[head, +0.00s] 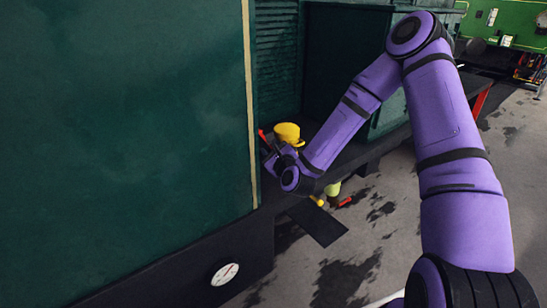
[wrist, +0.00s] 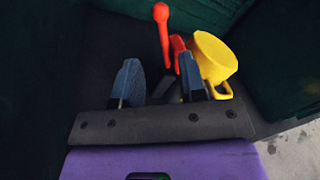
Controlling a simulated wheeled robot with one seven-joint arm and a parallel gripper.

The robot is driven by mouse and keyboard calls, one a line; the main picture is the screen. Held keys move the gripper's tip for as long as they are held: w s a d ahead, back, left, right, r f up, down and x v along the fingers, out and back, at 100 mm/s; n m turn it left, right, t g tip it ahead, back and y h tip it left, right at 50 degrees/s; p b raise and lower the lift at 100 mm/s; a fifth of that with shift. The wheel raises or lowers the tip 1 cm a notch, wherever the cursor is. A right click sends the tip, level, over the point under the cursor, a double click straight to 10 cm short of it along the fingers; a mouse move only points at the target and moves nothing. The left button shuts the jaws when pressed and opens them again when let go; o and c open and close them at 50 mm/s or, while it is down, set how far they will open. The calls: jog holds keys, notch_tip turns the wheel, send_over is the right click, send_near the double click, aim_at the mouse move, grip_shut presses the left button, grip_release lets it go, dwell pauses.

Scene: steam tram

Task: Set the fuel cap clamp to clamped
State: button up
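The fuel cap (head: 287,131) is a yellow round lid on the dark ledge; it also shows in the wrist view (wrist: 212,57), right of my fingers, with a small yellow loop at its base. The clamp is a red lever with a ball end (wrist: 162,14); it stands up just left of the cap, and its red tip shows in the head view (head: 262,135). My gripper (wrist: 160,82) is open and empty, its blue fingers apart. The lever appears beyond the gap between them, nearer the right finger. Contact with the right finger cannot be told. The lever's base is partly hidden.
A tall dark green panel (head: 130,120) with a pale edge strip stands close to the left of my gripper. A dark louvred wall (head: 277,60) is behind the cap. A white gauge (head: 225,274) sits low on the side. Open paved ground lies right.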

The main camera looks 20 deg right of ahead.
jog(key=s, duration=0.1)
jog(key=s+f, duration=0.1)
jog(key=shift+s+a, duration=0.2)
jog(key=shift+s, duration=0.1)
jog(key=shift+f, duration=0.15)
dwell(0.5)
jog(key=shift+s, duration=0.1)
